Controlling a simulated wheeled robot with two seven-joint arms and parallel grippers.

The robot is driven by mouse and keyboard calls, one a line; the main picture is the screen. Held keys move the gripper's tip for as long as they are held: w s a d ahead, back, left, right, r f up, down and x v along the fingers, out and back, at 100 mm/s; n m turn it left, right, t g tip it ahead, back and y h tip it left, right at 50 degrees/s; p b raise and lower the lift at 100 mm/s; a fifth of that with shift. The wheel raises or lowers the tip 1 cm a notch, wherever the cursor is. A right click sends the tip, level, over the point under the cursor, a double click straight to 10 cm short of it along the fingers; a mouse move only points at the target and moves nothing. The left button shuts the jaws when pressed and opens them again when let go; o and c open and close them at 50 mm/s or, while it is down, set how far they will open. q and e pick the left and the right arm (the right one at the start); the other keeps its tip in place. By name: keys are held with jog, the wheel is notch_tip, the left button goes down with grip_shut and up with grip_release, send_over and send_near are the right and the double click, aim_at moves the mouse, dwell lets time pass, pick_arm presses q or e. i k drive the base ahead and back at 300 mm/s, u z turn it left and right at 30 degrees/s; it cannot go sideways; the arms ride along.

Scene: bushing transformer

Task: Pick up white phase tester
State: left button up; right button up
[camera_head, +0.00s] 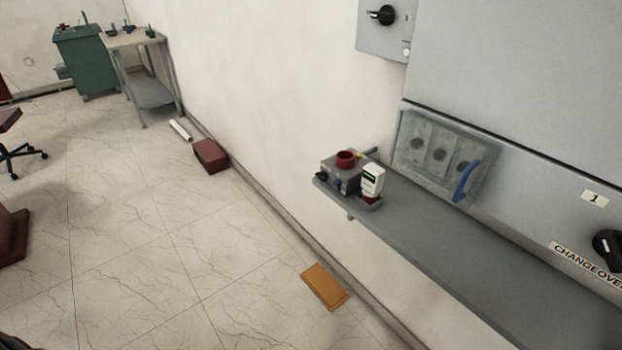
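A white phase tester (373,179) with a small green and dark display stands upright at the left end of the grey wall shelf (470,260). Its lower end is dark red and sits in or on a small grey holder (370,203). It stands in front of a grey box (340,176) that has a red ring-shaped part (346,159) on top.
A grey cabinet with a blue handle (466,181) and black knobs is behind the shelf. An orange-brown board (325,286) and a dark red box (211,156) lie on the floor by the wall. A table (135,40) and green cabinet (88,60) stand far left. Most floor is clear.

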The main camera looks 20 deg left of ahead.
aim_at(372, 178)
jog(key=u, duration=1.9)
jog(key=i, duration=3)
jog(key=z, duration=3)
